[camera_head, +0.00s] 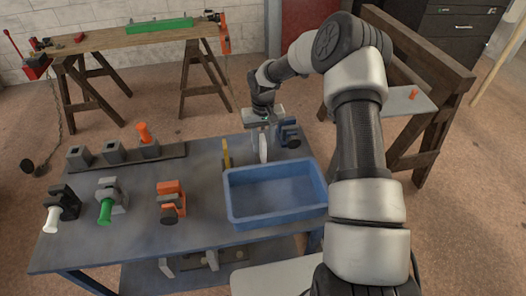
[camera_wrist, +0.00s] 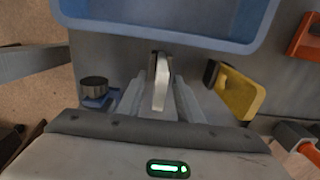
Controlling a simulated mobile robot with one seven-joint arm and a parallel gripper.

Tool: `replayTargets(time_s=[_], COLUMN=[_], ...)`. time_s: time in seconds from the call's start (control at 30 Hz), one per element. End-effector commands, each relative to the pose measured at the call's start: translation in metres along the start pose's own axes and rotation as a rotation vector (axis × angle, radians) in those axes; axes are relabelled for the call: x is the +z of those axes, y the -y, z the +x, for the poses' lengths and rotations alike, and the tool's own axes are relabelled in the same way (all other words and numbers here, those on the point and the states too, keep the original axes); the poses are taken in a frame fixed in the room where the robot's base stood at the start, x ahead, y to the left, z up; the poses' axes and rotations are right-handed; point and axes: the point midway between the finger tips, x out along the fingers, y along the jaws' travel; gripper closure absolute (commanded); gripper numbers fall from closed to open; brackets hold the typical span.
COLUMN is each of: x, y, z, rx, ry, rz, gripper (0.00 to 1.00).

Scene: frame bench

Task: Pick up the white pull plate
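The white pull plate (camera_head: 263,148) stands upright on edge on the blue-grey bench, just behind the blue bin. In the wrist view the pale plate (camera_wrist: 161,82) lies between my two fingers. My gripper (camera_head: 263,138) points down over the plate from above, one finger on each side. In the wrist view my gripper (camera_wrist: 160,98) shows narrow gaps between the fingers and the plate, so it looks open around it. The plate's lower part is hard to make out.
The blue bin (camera_head: 229,197) is empty and close in front. A yellow plate (camera_head: 226,154) stands left of my gripper, and a dark blue fixture (camera_head: 290,133) is close on its right. Clamps with white, green and orange parts line the bench's left side.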

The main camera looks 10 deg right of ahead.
Motion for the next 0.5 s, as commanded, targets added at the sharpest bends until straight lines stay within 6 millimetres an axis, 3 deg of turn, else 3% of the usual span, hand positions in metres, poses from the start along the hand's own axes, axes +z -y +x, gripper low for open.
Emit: replayTargets(time_s=[0.17,0.4,0.5], x=[0.0,0.0,0.0], y=[0.0,0.0,0.0], z=[0.019,0.021,0.021], rx=[0.0,0.0,0.0], ry=[0.0,-0.001,-0.001], rz=[0.001,0.001,0.001], gripper=[0.67,0.67,0.82])
